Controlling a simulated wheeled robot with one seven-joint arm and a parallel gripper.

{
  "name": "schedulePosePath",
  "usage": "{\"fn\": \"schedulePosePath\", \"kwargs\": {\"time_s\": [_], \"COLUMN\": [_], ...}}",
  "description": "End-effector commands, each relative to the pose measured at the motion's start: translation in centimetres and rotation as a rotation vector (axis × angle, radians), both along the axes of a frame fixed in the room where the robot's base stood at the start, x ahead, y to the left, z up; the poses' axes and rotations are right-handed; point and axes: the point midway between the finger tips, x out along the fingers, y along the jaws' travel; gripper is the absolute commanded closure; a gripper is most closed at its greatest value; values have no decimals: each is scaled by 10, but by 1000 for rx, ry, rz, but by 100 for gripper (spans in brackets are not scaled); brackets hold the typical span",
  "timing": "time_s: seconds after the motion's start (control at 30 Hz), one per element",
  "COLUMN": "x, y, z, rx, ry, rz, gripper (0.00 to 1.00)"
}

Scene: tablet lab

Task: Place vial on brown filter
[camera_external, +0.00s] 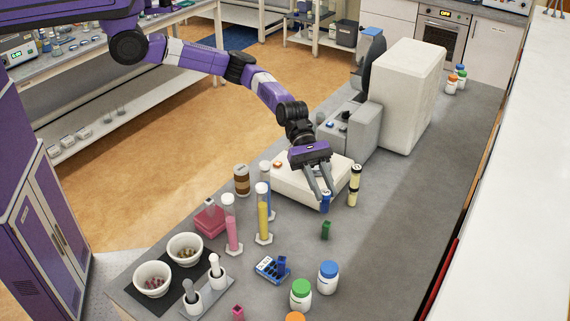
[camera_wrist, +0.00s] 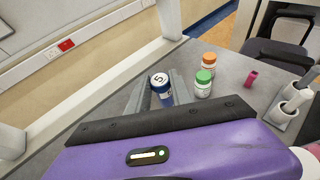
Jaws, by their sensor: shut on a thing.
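My gripper (camera_external: 325,196) is shut on a blue vial (camera_external: 325,206). It holds the vial upright just off the front edge of the low white device. In the wrist view the blue vial (camera_wrist: 161,92), its pale top marked "5", is between the fingers. A brown cylinder with pale bands (camera_external: 242,180) stands to the left of the white device; I cannot tell for sure whether it is the brown filter. A small orange-brown disc (camera_external: 278,163) also shows on the white device. My gripper is to the right of both.
The low white device (camera_external: 300,190) is beside the gripper. A yellow-and-black cylinder (camera_external: 355,185) stands close right. Tall tubes with yellow (camera_external: 264,220) and pink (camera_external: 232,232) contents stand to the left. A green vial (camera_external: 325,230) and several capped bottles (camera_external: 328,277) are in front.

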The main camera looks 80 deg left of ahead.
Motion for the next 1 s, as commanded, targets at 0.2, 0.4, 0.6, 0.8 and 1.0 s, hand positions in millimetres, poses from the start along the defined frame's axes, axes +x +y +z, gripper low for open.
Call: {"fn": "schedulePosePath", "kwargs": {"time_s": [0.2,0.4,0.6,0.8,1.0], "x": [35,25,-19,-88,-160], "y": [47,116,192,262,309], "z": [50,116,161,172,154], "rx": [-6,-6,-7,-6,-6], "ry": [-11,-8,-8,-6,-3], "rz": [76,72,17,-54,-122], "gripper": [100,100,100,100,100]}}
